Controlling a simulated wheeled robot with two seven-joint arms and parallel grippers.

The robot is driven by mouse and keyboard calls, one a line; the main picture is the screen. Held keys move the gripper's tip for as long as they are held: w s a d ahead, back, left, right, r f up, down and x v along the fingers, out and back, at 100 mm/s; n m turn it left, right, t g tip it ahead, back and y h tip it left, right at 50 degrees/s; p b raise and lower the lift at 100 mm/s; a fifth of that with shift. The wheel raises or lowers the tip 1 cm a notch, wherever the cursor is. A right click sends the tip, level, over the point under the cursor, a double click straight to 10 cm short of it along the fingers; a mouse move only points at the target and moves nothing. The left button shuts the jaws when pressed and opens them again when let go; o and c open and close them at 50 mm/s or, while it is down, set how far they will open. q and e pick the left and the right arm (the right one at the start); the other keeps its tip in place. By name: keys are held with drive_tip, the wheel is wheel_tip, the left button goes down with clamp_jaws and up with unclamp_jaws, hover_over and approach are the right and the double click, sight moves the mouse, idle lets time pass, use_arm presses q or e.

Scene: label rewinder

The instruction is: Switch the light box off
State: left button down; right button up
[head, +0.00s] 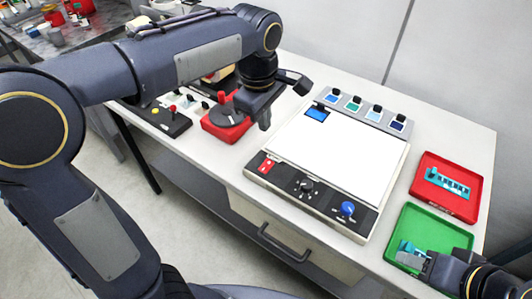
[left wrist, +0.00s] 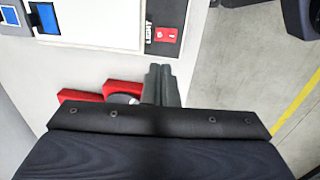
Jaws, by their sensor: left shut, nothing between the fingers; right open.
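The light box (head: 340,150) stands on the table with a bright white top that looks lit. Its front panel carries a red rocker switch (head: 267,166) at the left end, a black knob (head: 306,187) and a blue knob (head: 347,209). My left gripper (head: 264,121) is shut and empty, above the table just left of the box and apart from the switch. In the left wrist view the shut fingers (left wrist: 163,75) point toward the red switch (left wrist: 166,36), beside the word LIGHT. My right gripper (head: 407,259) is open over the green tray.
A red-based device (head: 220,130) sits under my left gripper, and a black control box (head: 165,120) is left of it. A red tray (head: 425,194) and the green tray (head: 445,222) lie on the right. Several coloured tiles (head: 354,104) line the box's back edge.

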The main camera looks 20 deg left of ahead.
sight(268, 164)
use_arm(q)
drive_tip(key=f, duration=0.4)
drive_tip(key=w+f, duration=0.1)
drive_tip(key=f, duration=0.9)
drive_tip(key=shift+w+d+p, duration=0.2)
drive_tip(key=shift+w+p, duration=0.15)
drive_tip(key=shift+w+f+b, duration=0.1)
drive_tip(key=shift+f+b, duration=0.3)
drive_tip(key=shift+r, duration=0.2)
drive_tip(key=shift+f, duration=0.1)
drive_tip(key=shift+s, duration=0.25)
